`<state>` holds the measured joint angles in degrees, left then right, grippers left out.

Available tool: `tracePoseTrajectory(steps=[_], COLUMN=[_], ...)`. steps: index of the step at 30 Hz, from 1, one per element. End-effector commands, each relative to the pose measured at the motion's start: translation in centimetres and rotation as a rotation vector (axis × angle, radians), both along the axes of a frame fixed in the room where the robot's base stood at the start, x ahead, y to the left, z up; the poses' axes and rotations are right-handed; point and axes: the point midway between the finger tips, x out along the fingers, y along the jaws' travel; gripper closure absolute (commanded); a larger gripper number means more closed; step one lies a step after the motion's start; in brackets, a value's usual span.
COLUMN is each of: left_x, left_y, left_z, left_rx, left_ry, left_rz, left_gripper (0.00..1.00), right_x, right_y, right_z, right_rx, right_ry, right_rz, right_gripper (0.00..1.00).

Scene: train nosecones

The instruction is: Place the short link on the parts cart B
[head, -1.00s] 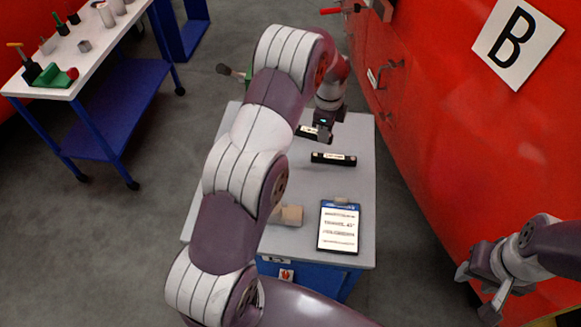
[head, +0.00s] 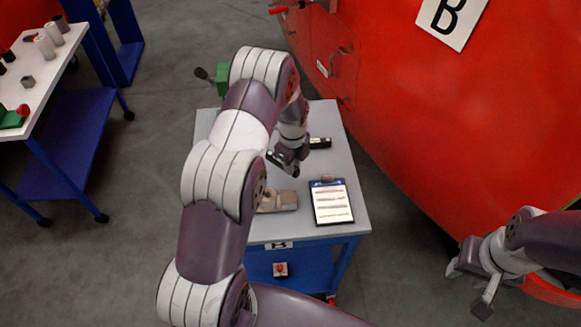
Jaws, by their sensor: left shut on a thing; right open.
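The parts cart B (head: 345,222) has a grey top and a blue frame, with a small letter tag on its front edge. My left gripper (head: 284,160) is over the middle of the cart top, shut on a short dark link (head: 281,165) with a pale label I cannot read. The gripper partly hides this link, and I cannot tell whether it touches the top. Another dark labelled link (head: 320,143) lies on the cart just behind and to the right. My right gripper (head: 468,287) is open and empty at the right, off the cart.
A clipboard (head: 331,203) lies at the cart's front right, beside a tan block (head: 278,201). A green item with a dark handle (head: 221,78) is at the back left. A red curved body (head: 430,130) stands close on the right. A white-topped blue table (head: 45,75) is at left.

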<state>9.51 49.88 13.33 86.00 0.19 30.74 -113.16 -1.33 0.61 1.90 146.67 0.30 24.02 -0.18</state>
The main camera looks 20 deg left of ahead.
Motion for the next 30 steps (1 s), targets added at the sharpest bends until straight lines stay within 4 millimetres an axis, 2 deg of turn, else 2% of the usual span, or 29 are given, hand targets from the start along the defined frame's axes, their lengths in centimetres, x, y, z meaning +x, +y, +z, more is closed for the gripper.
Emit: tracePoseTrajectory(steps=[4,8,19,20,21,22,30], left_x=[-0.2,0.0,0.0,0.0,0.0,0.0,0.0], left_y=[0.3,0.3,0.3,0.2,0.3,0.3,0.2], left_z=[-2.0,-3.9,-4.7,-4.6,-4.6,-4.6,-4.5], left_rx=[0.0,0.0,0.001,0.001,0.0,0.0,0.0], left_ry=[0.003,0.0,-0.002,-0.001,-0.001,-0.001,-0.001], left_rz=[-0.002,-0.001,-0.001,-0.001,0.0,0.0,0.0], left_gripper=[1.0,1.0,1.0,0.71,0.57,0.52,0.52], right_x=[0.0,0.0,0.0,0.0,0.0,0.0,0.0], right_y=[0.0,0.0,0.0,0.0,0.0,0.0,0.0], right_z=[1.3,1.8,1.1,1.2,1.2,1.2,1.4], right_rx=[0.0,0.0,0.0,0.0,0.0,0.0,0.0], right_ry=[0.001,0.0,0.001,0.001,0.001,0.001,0.001], right_rz=[0.0,0.0,0.0,0.0,0.0,0.0,0.0], right_gripper=[0.57,0.57,0.57,0.57,0.57,0.57,0.57])
